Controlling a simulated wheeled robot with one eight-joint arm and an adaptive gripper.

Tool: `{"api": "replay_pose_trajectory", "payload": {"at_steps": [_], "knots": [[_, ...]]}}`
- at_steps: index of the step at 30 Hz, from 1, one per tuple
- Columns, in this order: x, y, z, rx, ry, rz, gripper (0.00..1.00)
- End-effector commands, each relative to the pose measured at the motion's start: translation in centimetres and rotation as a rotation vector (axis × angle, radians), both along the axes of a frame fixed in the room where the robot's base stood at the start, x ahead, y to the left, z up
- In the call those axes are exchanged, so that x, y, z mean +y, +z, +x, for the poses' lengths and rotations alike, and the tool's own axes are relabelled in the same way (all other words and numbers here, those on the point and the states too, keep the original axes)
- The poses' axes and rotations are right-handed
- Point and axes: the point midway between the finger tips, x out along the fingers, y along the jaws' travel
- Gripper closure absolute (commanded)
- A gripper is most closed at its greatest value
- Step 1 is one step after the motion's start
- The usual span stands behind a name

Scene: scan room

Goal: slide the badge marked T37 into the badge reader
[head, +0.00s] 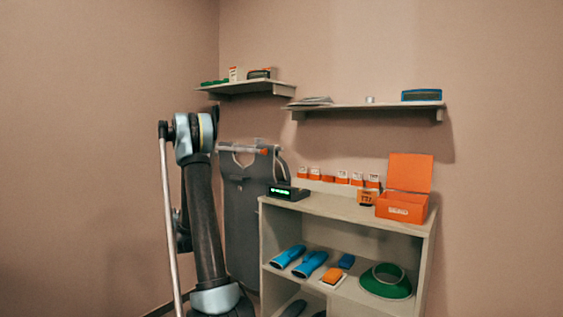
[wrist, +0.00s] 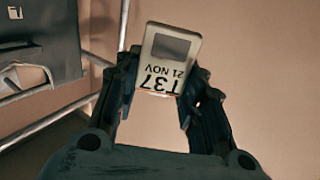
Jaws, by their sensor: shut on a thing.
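In the wrist view my gripper (wrist: 162,82) is shut on a pale badge (wrist: 168,62) with a grey window. The badge carries the black text "T37" and "21 NOV", upside down in this view. It sticks out beyond the fingertips, a little tilted. The badge reader appears to be the dark box with a green lit display (head: 288,192) on the left end of the cabinet top. In the head view I cannot make out my gripper or the badge; my arm stands at the left, apart from the reader.
The cabinet top (head: 335,207) also holds a row of orange-and-white tags (head: 341,177), a small orange block (head: 366,198) and an open orange box (head: 402,208). A grey apron (head: 242,215) hangs on a rack left of the cabinet. Two wall shelves (head: 370,106) are above.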

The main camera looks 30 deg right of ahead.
Motion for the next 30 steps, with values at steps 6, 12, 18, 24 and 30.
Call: {"api": "replay_pose_trajectory", "payload": {"at_steps": [6,12,18,24,30], "knots": [[-9.4,4.1,-0.2,0.011,-0.194,-0.005,0.81],[-18.0,8.0,-1.8,0.018,-0.369,-0.005,0.81],[-26.0,12.2,-4.8,0.02,-0.542,-0.004,0.81],[-33.4,16.7,-9.0,0.016,-0.713,-0.007,0.81],[-39.9,21.2,-14.1,0.006,-0.88,-0.01,0.81]]}}
